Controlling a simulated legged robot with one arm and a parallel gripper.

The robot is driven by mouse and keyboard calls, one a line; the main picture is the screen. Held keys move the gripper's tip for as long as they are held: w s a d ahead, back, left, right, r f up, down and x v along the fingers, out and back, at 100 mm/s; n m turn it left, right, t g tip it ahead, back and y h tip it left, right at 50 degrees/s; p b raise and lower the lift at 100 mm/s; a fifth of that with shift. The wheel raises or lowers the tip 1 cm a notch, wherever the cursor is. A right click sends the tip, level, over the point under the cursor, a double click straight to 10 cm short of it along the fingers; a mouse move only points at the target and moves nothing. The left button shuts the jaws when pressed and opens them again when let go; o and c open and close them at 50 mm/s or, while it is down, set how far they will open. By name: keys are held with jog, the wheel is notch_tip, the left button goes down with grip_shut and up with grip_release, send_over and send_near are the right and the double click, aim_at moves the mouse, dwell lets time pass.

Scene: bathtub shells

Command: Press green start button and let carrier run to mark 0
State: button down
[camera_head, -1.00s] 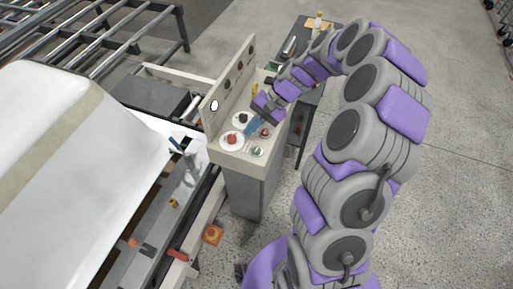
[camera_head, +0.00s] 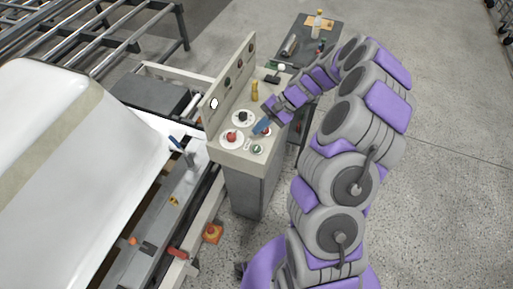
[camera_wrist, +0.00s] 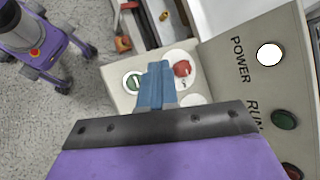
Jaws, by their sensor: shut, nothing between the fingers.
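The green button (camera_head: 257,149) sits at the near right corner of the control box's sloped top (camera_head: 232,158). In the wrist view the green button (camera_wrist: 133,82) shows left of my gripper (camera_wrist: 154,68). In the head view my gripper (camera_head: 261,127) has its blue fingers together and empty, over the panel behind the green button. The fingertips appear apart from the green button; their height above the panel is unclear. I cannot make out the carrier or mark 0 for certain.
A red mushroom button (camera_head: 232,137) and a black knob (camera_head: 243,117) stand left of my fingers. An upright panel with lamps (camera_head: 228,80) rises behind them; its white POWER lamp (camera_wrist: 269,54) is bright. A white tub shell (camera_head: 75,150) lies left. Open floor is right.

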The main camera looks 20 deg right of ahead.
aim_at(259, 147)
jog(key=shift+f+b, duration=1.7)
jog(key=shift+f, duration=2.15)
jog(key=shift+f, duration=0.1)
jog(key=shift+f, duration=0.25)
